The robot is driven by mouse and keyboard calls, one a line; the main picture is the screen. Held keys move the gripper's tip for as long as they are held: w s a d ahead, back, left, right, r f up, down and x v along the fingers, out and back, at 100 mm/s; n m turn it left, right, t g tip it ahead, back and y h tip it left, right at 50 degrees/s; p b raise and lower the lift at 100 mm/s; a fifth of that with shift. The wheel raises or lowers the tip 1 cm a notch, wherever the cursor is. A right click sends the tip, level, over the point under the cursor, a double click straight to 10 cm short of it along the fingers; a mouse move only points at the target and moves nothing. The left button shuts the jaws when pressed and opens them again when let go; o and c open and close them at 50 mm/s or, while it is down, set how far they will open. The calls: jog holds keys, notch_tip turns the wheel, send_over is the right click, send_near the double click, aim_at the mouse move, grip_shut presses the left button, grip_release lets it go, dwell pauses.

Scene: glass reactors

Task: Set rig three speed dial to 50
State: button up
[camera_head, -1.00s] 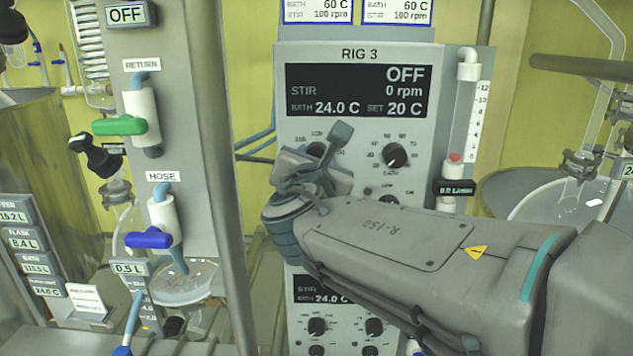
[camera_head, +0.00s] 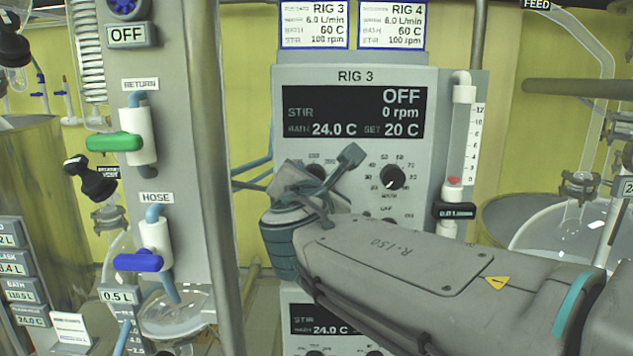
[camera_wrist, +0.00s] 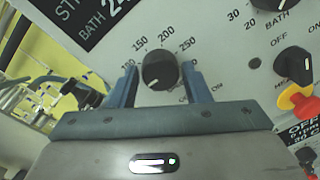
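The rig three panel (camera_head: 357,77) is grey, with a dark display (camera_head: 353,111) that reads OFF, 0 rpm, bath 24.0 C and set 20 C. Its black speed dial (camera_wrist: 159,70) is in the wrist view, with 100 to 250 printed around it. My gripper (camera_wrist: 160,76) is open, with one blue finger on each side of this dial; contact cannot be told. A small pale mark sits at the dial's lower edge, hard to read. In the head view my gripper (camera_head: 326,178) is in front of the panel's left dial and mostly hides it.
The bath dial (camera_head: 391,177) is to the right of my gripper. A switch (camera_wrist: 293,64) and a red-and-yellow knob (camera_wrist: 302,100) show at the right of the wrist view. A grey post (camera_head: 222,150) and a valve panel (camera_head: 175,60) stand to the left. Glassware (camera_head: 560,220) is at the right.

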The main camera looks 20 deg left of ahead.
jog(key=shift+o, duration=0.9)
jog(key=v, duration=1.3)
jog(key=shift+s+b, duration=0.4)
jog(key=shift+b, duration=0.05)
